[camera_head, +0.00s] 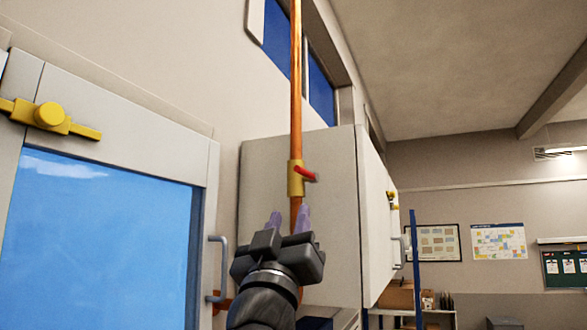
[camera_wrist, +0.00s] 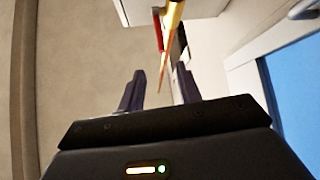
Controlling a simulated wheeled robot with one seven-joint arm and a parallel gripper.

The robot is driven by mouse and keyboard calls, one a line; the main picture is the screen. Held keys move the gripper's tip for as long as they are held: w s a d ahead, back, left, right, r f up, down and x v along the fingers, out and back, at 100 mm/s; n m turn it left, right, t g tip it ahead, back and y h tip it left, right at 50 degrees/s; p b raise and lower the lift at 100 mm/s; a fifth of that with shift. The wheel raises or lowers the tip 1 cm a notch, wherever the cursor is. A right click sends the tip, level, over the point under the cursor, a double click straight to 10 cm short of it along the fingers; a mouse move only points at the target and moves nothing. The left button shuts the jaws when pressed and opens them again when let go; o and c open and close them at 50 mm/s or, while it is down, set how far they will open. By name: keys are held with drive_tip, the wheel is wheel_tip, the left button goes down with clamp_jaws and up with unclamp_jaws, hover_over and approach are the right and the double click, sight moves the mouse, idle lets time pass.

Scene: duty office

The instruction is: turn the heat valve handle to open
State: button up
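The heat valve is a brass body (camera_head: 295,178) on a vertical copper pipe (camera_head: 296,80). Its short red handle (camera_head: 306,173) sticks out to the right and slightly down in the head view. My gripper (camera_head: 289,216) is just below the valve, its two purple-grey fingers pointing up. In the wrist view the fingers of my gripper (camera_wrist: 159,88) stand apart with nothing between them. The red handle (camera_wrist: 157,30) and the brass body (camera_wrist: 173,16) show beyond the fingertips at the top. The handle's tip is partly cut off in the wrist view.
A grey cabinet (camera_head: 262,205) stands behind the pipe. At left is a framed blue pane (camera_head: 100,240) with a yellow latch (camera_head: 49,115) and a grey pull handle (camera_head: 216,270). Notice boards (camera_head: 498,241) hang on the far wall at right. Open room lies to the right.

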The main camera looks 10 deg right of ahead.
sight(300, 173)
drive_tip(key=p+x, duration=1)
drive_tip(key=x, duration=0.5)
drive_tip(key=shift+w+r, duration=0.2)
drive_tip(key=shift+w, duration=0.05)
drive_tip(key=shift+w+r+p, duration=0.1)
drive_tip(key=shift+r+p, duration=0.2)
drive_tip(key=shift+p, duration=0.2)
drive_tip(key=shift+w+d+r, duration=0.1)
drive_tip(key=shift+d+r, duration=0.05)
drive_tip(key=shift+w+d, duration=0.15)
drive_tip(key=shift+w, duration=0.15)
drive_tip(key=shift+s, duration=0.1)
clamp_jaws()
